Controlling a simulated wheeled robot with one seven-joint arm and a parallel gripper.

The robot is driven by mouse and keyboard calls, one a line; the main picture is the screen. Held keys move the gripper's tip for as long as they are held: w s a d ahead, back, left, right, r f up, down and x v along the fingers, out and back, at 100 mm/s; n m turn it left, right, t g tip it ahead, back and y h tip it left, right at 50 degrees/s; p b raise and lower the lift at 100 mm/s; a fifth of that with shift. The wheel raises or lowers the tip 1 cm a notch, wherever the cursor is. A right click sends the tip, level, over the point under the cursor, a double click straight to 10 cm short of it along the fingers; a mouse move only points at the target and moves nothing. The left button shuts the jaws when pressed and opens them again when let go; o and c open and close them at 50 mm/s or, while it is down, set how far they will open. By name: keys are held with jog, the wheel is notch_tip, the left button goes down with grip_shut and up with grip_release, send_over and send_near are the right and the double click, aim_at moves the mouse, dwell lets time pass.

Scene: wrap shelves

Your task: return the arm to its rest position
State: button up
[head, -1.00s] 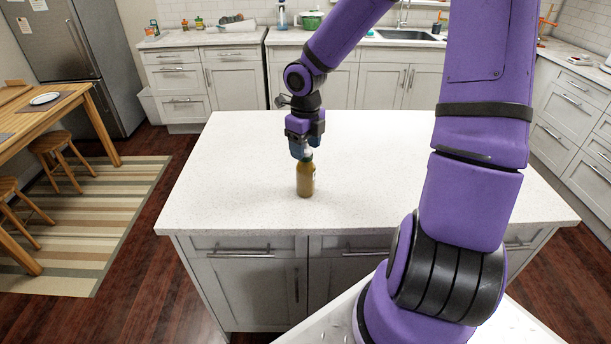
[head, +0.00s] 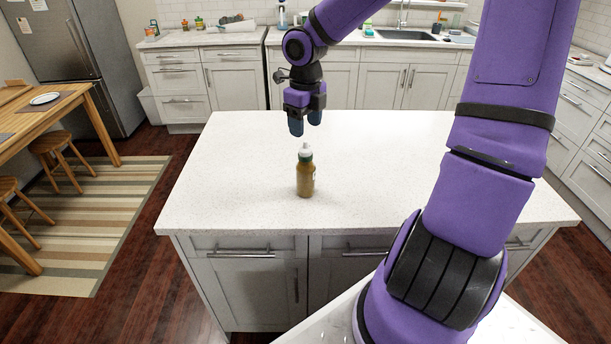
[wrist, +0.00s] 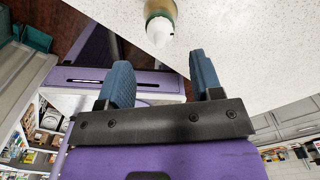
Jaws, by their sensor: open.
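My gripper (head: 305,124) is open and empty above the white island, with its blue fingertips pointing down. An amber-brown bottle (head: 306,178) with a green neck and white cap stands upright on the countertop below my gripper, apart from it. In the wrist view, my gripper (wrist: 160,78) shows two blue fingers spread with nothing between them. The bottle's white cap (wrist: 160,30) shows beyond the fingers at the top of that view.
The white island countertop (head: 410,180) is clear around the bottle. Back counters hold a sink (head: 405,36) and small items.

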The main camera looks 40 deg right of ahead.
jog(key=shift+r, duration=0.25)
dwell(0.4)
jog(key=shift+s+a+m+h, duration=0.3)
jog(key=shift+s+a+m, duration=0.15)
jog(key=shift+m, duration=0.35)
jog(key=s+a+r+n+t, duration=0.2)
jog(key=s+r+n, duration=0.6)
jog(key=n, duration=0.9)
jog(key=s+a+r+n+t, duration=0.3)
jog(key=s+a+r+n, duration=0.2)
jog(key=s+r+n, duration=0.4)
jog(key=s+n, duration=0.4)
jog(key=n, duration=0.4)
jog(key=shift+s+r, duration=0.25)
jog(key=shift+s, duration=0.1)
jog(key=shift+a, duration=0.1)
